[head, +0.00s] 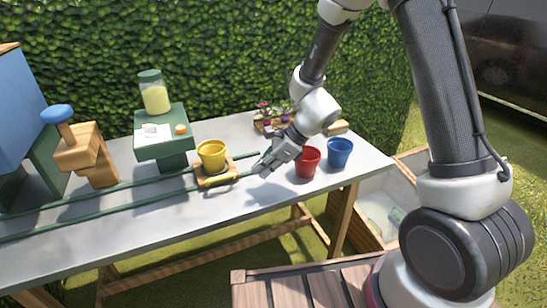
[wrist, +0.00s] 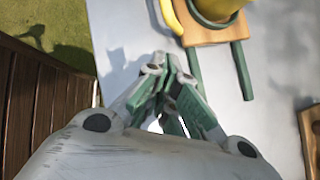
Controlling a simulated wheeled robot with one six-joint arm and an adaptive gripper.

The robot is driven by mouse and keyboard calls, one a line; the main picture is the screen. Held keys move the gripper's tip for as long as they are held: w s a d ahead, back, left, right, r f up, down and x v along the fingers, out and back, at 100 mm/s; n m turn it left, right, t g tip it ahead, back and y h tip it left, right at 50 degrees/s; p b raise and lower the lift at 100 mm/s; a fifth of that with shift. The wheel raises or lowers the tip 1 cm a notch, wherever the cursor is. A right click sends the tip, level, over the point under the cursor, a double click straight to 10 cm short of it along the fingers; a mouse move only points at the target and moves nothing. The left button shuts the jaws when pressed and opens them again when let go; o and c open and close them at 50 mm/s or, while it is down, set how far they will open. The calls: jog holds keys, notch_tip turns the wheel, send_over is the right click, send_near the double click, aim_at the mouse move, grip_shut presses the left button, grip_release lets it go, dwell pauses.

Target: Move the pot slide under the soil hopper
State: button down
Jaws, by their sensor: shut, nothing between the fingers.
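The pot slide (head: 217,180) is a small wooden carriage with a yellow handle on two green rails (head: 120,204). A yellow pot (head: 211,154) stands on it. The wrist view shows the slide (wrist: 206,34), part of its yellow handle (wrist: 171,16) and the pot's edge (wrist: 214,14) at the top. A large blue housing (head: 22,110), partly cut off at the left end of the rails, looks like the soil hopper. My gripper (head: 263,169) is shut and empty, above the table just right of the slide and apart from it. Its fingers (wrist: 165,62) also show in the wrist view.
A green stand with a jar (head: 155,95) is behind the rails, and a wooden post with a blue knob (head: 57,114) is left of it. Red (head: 307,162) and blue (head: 340,152) pots stand to the right. A flower tray (head: 266,123) is behind my gripper.

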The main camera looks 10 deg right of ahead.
jog(key=shift+w+a+f, duration=0.1)
jog(key=shift+a+f, duration=0.15)
jog(key=shift+a, duration=0.45)
jog(key=shift+w+a+f, duration=0.15)
jog(key=shift+a+f, duration=0.05)
jog(key=shift+a, duration=0.5)
jog(key=shift+w+a+f, duration=0.1)
jog(key=shift+a+f, duration=0.15)
jog(key=shift+a, duration=0.45)
jog(key=shift+a, duration=0.1)
